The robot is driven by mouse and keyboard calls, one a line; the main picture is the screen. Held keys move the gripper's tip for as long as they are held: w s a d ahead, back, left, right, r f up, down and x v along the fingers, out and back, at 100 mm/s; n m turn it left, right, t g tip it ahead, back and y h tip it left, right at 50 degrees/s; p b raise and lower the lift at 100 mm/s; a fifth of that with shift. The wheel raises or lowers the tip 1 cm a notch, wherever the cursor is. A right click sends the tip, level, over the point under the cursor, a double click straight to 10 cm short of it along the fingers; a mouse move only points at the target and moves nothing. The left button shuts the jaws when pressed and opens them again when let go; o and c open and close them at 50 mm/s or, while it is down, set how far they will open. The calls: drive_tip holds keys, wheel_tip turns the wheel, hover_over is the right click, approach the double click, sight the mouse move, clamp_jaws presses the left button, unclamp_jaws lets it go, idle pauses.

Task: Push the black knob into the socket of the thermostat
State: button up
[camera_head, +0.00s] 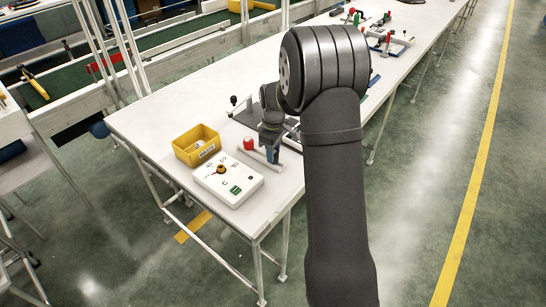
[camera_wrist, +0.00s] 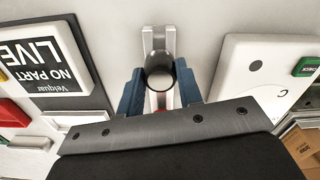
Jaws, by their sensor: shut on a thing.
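The black knob (camera_wrist: 159,66) shows as a dark round shape between the blue fingertips of my gripper (camera_wrist: 160,82) in the wrist view. My gripper is shut on it. A pale metal bar lies behind and below the knob; I cannot tell whether they touch. In the head view my gripper (camera_head: 272,154) is low over the table, right of the thermostat, and the knob cannot be made out. The thermostat (camera_head: 240,192) is a white box with a dial and a green button. Part of it shows at the right of the wrist view (camera_wrist: 235,62), apart from the knob.
A yellow bin (camera_head: 184,153) stands behind the thermostat. A red ball (camera_head: 249,143) is on a pale bar fixture near my gripper. A black panel with "LIVE" and "NO PART" lettering (camera_wrist: 75,45) lies left in the wrist view. The white table (camera_head: 150,120) has bare room at left.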

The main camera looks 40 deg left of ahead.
drive_tip(key=shift+r, duration=2.3)
drive_tip(key=shift+a, duration=0.1)
drive_tip(key=s+a+r, duration=0.3)
drive_tip(key=s+a, duration=0.1)
drive_tip(key=s, duration=0.4)
drive_tip(key=s+a+r, duration=0.4)
drive_tip(key=s+a, duration=0.1)
drive_tip(key=s, duration=0.2)
drive_tip(key=shift+d+f, duration=0.1)
drive_tip(key=shift+f, duration=2.7)
drive_tip(key=shift+f, duration=1.25)
drive_tip(key=o, duration=1.2)
drive_tip(key=shift+c, duration=0.2)
